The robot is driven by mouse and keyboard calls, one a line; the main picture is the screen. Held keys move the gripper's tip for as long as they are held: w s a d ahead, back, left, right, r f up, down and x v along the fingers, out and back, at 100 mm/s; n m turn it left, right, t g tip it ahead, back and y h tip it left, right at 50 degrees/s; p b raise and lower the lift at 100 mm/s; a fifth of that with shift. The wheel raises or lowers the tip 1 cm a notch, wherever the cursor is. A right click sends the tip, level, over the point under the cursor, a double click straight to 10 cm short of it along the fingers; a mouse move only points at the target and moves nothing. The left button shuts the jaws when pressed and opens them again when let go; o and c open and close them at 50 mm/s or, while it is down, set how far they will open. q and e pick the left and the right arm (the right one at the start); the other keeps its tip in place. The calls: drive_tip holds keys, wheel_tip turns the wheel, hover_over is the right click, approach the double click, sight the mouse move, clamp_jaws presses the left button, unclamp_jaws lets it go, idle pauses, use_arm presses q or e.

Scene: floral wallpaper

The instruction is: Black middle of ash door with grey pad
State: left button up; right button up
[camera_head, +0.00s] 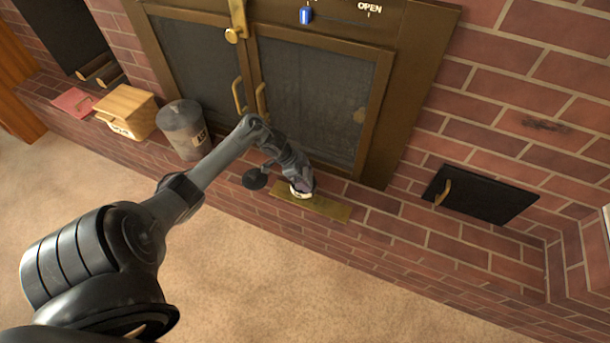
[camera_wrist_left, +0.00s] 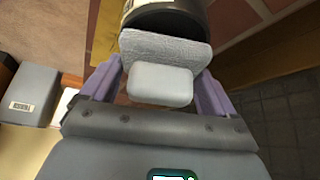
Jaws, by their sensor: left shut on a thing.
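The ash door (camera_head: 485,195) is a small black panel low in the brick wall at the right of the head view. It is shut, with a brass handle near its left side. My left gripper (camera_head: 298,178) is low over the hearth ledge, left of the ash door and apart from it. In the left wrist view its purple fingers (camera_wrist_left: 155,92) are shut on the grey pad (camera_wrist_left: 165,50), with a pale block (camera_wrist_left: 160,84) at its near side. A round pale-sided thing lies just past the pad, partly hidden. My right gripper is out of view.
A brass-coloured plate (camera_head: 325,207) lies on the ledge under the left gripper. Glass fireplace doors (camera_head: 315,95) stand behind it. A grey bucket (camera_head: 183,130), wooden box (camera_head: 127,110) and red item (camera_head: 73,101) stand left. The ledge below the ash door is clear.

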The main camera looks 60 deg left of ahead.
sight(305, 172)
use_arm(q)
drive_tip(key=shift+f, duration=0.4)
idle(1.7)
drive_tip(key=shift+s+f, duration=0.1)
drive_tip(key=shift+f, duration=0.05)
idle(0.4)
drive_tip(key=shift+p, duration=0.3)
wheel_tip(305, 172, up, 7)
drive_tip(key=p, duration=0.8)
idle(0.3)
